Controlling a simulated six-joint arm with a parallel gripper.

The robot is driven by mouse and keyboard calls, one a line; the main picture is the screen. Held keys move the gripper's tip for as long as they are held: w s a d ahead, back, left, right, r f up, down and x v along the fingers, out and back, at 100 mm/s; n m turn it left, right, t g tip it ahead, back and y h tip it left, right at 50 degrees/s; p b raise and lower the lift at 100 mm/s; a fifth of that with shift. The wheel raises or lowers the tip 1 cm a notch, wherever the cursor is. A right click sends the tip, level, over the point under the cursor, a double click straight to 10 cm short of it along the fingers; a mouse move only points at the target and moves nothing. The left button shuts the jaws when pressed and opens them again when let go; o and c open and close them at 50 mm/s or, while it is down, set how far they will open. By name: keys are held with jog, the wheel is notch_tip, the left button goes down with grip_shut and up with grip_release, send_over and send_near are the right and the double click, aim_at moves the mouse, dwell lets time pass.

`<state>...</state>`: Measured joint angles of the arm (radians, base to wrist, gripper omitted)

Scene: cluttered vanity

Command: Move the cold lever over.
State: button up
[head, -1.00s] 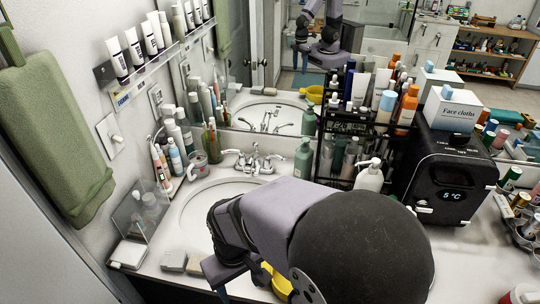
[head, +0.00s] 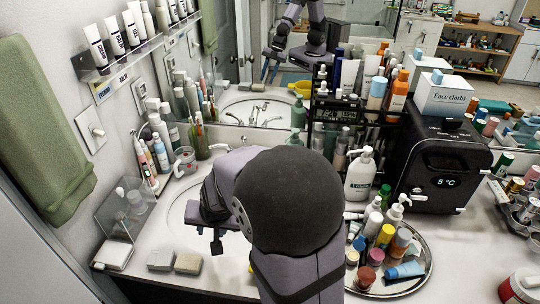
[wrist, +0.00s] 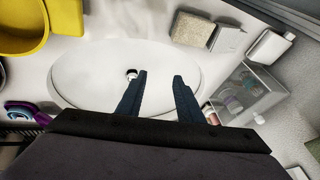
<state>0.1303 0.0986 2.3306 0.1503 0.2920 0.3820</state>
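The sink's chrome faucet is mostly hidden behind my arm in the head view. Only the end of its left lever (head: 221,147) shows, at the back of the basin. The other lever and the spout are hidden, and I cannot read which lever is cold. A reflection of the faucet shows in the mirror. My gripper (wrist: 160,75) is open and empty, with two dark blue fingers apart above the white basin (wrist: 90,60). In the head view my gripper (head: 204,230) hangs over the basin's front half. The faucet is not seen in the wrist view.
Bottles and a cup (head: 185,160) stand left of the faucet. A clear organizer (head: 122,212) and two soap-like blocks (head: 188,263) lie at the front left. A pump bottle (head: 360,175) and a tray of bottles (head: 425,275) are on the right. A yellow container (wrist: 20,25) is beside the basin.

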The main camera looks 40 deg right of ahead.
jog(key=w+d+f+m+t+h+b, duration=0.1)
jog(key=w+d+m+t+h+b, duration=0.1)
jog(key=w+d+m, duration=0.3)
jog(key=w+d+m+t+h+b, duration=0.2)
jog(key=w+d+m, duration=0.3)
jog(key=d, duration=0.5)
jog(key=w+d+f+m+t+h+b, duration=0.1)
jog(key=w+d+m+t+h+b, duration=0.1)
jog(key=w+d, duration=0.5)
jog(key=shift+w+d+f+m+h+b, duration=0.15)
jog(key=shift+d+f+m+h+b, duration=0.1)
jog(key=shift+m+b, duration=0.35)
jog(key=shift+w+d+f+m+h+b, duration=0.15)
jog(key=shift+m+h+b, duration=0.15)
jog(key=shift+m, duration=0.5)
jog(key=d+m+h, duration=0.1)
jog(key=d, duration=0.2)
jog(key=d+m+h+b, duration=0.1)
jog(key=d+m, duration=0.1)
jog(key=d+m+h+b, duration=0.1)
jog(key=d+m, duration=0.1)
jog(key=d, duration=0.1)
jog(key=shift+d+r+h, duration=0.25)
jog(key=shift+d+r, duration=0.1)
jog(key=shift+r, duration=0.05)
jog(key=shift+d+r, duration=0.1)
jog(key=shift+p+x, duration=1.1)
jog(key=shift+x, duration=2.5)
jog(key=shift+w+r, duration=0.1)
grip_shut()
